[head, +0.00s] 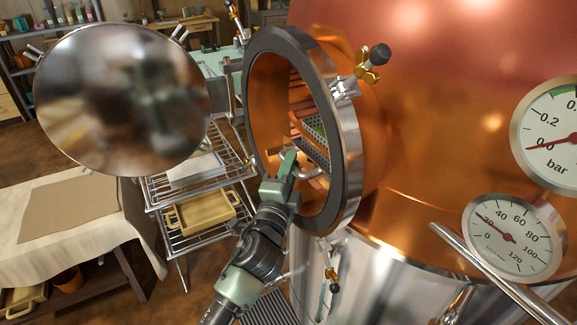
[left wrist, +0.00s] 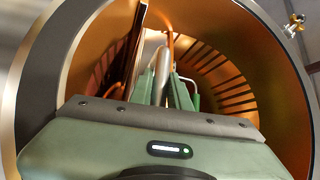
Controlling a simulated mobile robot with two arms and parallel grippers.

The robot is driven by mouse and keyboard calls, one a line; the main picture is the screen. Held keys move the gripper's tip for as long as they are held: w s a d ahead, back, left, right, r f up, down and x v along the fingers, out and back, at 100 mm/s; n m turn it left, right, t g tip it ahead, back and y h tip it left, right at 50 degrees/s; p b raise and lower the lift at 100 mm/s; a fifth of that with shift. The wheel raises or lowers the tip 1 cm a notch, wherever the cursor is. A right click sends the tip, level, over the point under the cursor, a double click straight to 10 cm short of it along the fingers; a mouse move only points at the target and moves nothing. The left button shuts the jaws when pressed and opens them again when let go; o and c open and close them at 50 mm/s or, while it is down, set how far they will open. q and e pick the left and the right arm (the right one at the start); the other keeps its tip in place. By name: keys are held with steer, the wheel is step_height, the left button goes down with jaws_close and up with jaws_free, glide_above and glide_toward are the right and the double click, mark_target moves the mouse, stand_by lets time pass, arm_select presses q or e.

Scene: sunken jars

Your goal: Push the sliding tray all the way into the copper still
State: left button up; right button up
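The copper still (head: 420,150) stands at the right with its round opening (head: 255,110) uncovered. The sliding tray (head: 316,143), a perforated metal plate, shows inside the opening. A curved metal handle (head: 316,179) is near the opening's lower part. My left gripper (head: 289,160) reaches into the opening at this handle. In the left wrist view, my left gripper's two green fingers (left wrist: 166,88) stand on either side of a grey metal bar (left wrist: 163,75), apparently the handle, and look closed on it. The tray's far end is hidden. My right gripper is not in view.
The round polished door (head: 122,100) hangs open left of the opening. A wire rack (head: 200,235) with a wooden tray stands behind, and a cloth-covered table (head: 75,215) is at left. Clamps (head: 370,62) stick out around the rim. Gauges (head: 515,237) are at right.

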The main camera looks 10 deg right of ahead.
arm_select(q)
steer(key=shift+o, duration=1.4)
steer(key=shift+d, duration=0.2)
steer(key=shift+w+d, duration=0.1)
steer(key=b+v, duration=0.1)
steer(key=v, duration=0.7)
